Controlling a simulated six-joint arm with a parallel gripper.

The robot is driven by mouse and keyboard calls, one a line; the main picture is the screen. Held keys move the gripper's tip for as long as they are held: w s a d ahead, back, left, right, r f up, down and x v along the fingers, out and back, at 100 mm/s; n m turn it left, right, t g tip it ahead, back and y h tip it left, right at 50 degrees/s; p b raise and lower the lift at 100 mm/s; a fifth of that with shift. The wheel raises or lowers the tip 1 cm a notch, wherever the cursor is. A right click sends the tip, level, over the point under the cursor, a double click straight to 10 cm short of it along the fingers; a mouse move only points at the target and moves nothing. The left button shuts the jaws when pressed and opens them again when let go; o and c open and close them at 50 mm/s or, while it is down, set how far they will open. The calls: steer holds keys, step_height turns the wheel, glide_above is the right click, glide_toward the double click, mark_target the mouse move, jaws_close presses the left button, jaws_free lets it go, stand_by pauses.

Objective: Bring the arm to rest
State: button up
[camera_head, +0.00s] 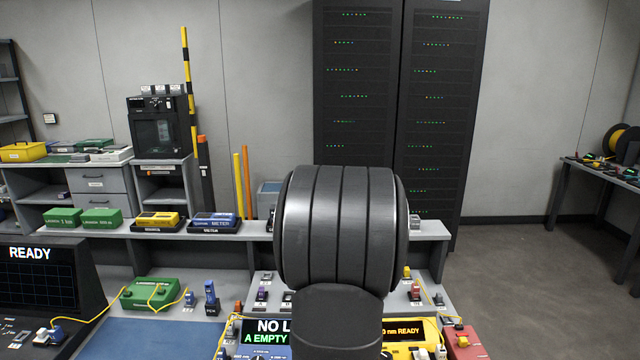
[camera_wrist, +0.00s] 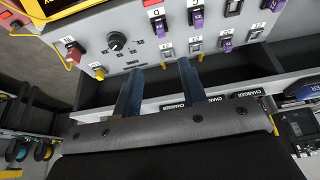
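My gripper (camera_wrist: 161,66) shows in the wrist view, with its two dark blue fingers spread apart. Nothing is between them. They reach in front of a grey panel (camera_wrist: 133,60) with a dial, small sockets and purple plugs. I cannot tell the exact gap to the panel. In the head view, my own dark rounded arm link stands upright in the middle and hides part of the bench. My gripper does not show there.
A console (camera_head: 398,330) and red box (camera_head: 465,345) stand front right. A blue mat (camera_head: 150,338), green box (camera_head: 150,293) and READY screen (camera_head: 40,285) are at left. A shelf (camera_head: 150,230) carries meters behind. Yellow cables (camera_head: 95,305) run across the bench. Open floor lies right.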

steer(key=x, duration=1.6)
steer(key=shift+f, duration=0.35)
step_height(320, 180, up, 8)
steer(key=w+d+r, duration=0.2)
steer(key=w+d, duration=0.1)
steer(key=d, duration=0.5)
steer(key=shift+d+r, duration=0.25)
steer(key=shift+r, duration=0.15)
